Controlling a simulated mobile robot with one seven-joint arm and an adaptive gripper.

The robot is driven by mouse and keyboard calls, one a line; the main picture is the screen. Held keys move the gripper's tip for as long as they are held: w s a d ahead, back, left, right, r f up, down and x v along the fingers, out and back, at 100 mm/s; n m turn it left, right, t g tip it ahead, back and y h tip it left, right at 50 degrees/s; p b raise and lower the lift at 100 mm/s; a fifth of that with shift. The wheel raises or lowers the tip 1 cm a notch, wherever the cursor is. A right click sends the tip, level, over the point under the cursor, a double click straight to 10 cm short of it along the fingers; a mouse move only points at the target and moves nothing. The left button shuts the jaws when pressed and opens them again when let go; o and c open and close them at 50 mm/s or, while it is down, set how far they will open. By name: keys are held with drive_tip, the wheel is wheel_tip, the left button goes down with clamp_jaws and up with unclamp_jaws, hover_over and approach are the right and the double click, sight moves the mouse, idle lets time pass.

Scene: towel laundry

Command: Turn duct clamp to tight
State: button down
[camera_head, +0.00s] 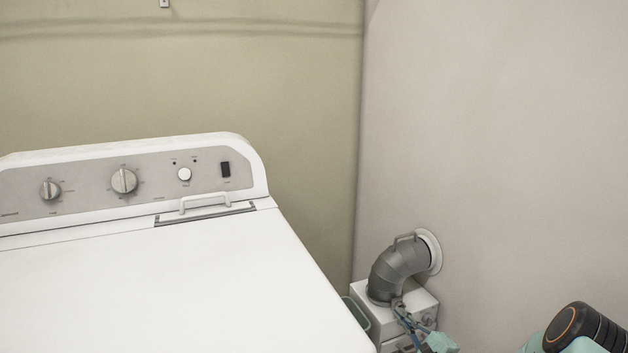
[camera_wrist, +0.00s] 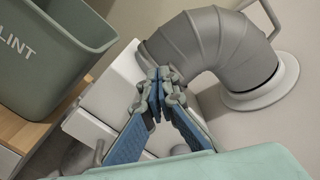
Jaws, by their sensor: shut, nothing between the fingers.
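The grey elbow duct (camera_head: 391,270) rises from a white box and bends into a round white wall collar (camera_head: 431,250). A small grey handle (camera_head: 406,238), seemingly the duct clamp's, stands on the duct's upper end beside the collar. My gripper (camera_wrist: 158,82), with blue finger pads, is shut and empty in front of the duct's lower end. It also shows low in the head view (camera_head: 400,306), below and apart from the handle. Contact with the duct cannot be told.
The white box (camera_head: 425,304) under the duct stands in the corner. A green bin marked LINT (camera_wrist: 62,50) stands left of it on a wooden top (camera_wrist: 18,130). The white washer-like machine (camera_head: 160,290) fills the left. The wall right of the collar is bare.

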drive_tip(key=shift+w+d+r, duration=0.15)
drive_tip(key=shift+d+r, duration=0.2)
drive_tip(key=shift+r, duration=0.25)
drive_tip(key=shift+r, duration=0.15)
idle(0.3)
drive_tip(key=p+v, duration=0.2)
drive_tip(key=v, duration=0.4)
drive_tip(key=shift+a, duration=0.25)
drive_tip(key=shift+r, duration=0.15)
drive_tip(key=shift+w+a+r+m+b, duration=0.1)
drive_tip(key=shift+w+a+m+b, duration=0.25)
drive_tip(key=shift+w+m+b, duration=1.1)
drive_tip(key=shift+w+a+r+m+b, duration=0.1)
drive_tip(key=shift+w+a+m+b, duration=0.25)
drive_tip(key=shift+m, duration=2.2)
drive_tip(key=shift+w+a+r+m+b, duration=0.25)
drive_tip(key=shift+w+m+b, duration=0.7)
drive_tip(key=shift+m, duration=1.05)
